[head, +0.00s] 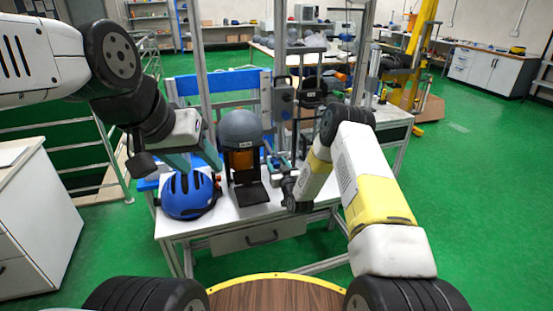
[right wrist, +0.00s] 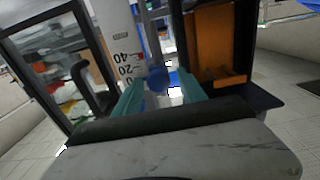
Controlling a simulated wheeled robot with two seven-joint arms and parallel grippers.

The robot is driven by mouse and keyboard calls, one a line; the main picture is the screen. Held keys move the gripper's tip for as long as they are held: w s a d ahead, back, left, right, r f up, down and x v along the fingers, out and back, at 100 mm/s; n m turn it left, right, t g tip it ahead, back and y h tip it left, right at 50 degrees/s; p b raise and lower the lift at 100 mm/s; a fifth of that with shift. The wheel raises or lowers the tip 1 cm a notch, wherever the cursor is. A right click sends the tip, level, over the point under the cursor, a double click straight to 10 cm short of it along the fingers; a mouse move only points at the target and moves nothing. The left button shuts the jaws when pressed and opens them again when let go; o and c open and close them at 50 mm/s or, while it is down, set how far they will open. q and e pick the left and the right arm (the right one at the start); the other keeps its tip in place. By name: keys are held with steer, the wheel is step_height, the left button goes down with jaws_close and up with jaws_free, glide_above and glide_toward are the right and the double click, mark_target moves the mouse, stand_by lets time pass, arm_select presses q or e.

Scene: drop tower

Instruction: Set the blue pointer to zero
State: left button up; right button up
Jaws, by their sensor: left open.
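The blue pointer (right wrist: 156,79) shows in the right wrist view, beside a white scale (right wrist: 118,42) with the marks 20 and 40. My right gripper (right wrist: 163,84) has its teal fingers on either side of the pointer. The fingers stand apart, but I cannot tell whether they touch it. In the head view my right gripper (head: 281,163) is small and partly hidden by its own wrist, in front of the drop tower. My left gripper (head: 191,161) is open and empty, above the blue helmet. The pointer's exact reading is not clear.
A blue helmet (head: 188,196) lies on the white table (head: 232,215) at left. A grey helmet (head: 240,129) sits on an orange and black stand (head: 243,163) just left of my right gripper. Upright metal posts (head: 267,60) rise behind. The table's front edge is close.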

steer(key=shift+f, duration=0.1)
steer(key=v, duration=0.8)
steer(key=shift+w, duration=0.1)
step_height(320, 180, up, 8)
steer(key=w+d+g, duration=0.1)
steer(key=w, duration=0.1)
steer(key=s+d+r+g+h, duration=0.1)
steer(key=s+d+r+g, duration=0.2)
steer(key=r, duration=0.6)
steer(key=s+d+r+g+h, duration=0.1)
steer(key=s+d+r+h, duration=0.15)
steer(key=s+r, duration=0.45)
steer(key=s+d+r+m+g, duration=0.1)
steer(key=s+r+g, duration=0.1)
steer(key=s, duration=0.8)
steer(key=s+d+r+m+g, duration=0.1)
steer(key=s+d+r+g, duration=0.1)
steer(key=s, duration=0.9)
steer(key=s+d+r+m+g, duration=0.1)
steer(key=s+r, duration=0.3)
steer(key=s, duration=0.7)
steer(key=shift+d+g, duration=0.4)
steer(key=shift+g, duration=0.1)
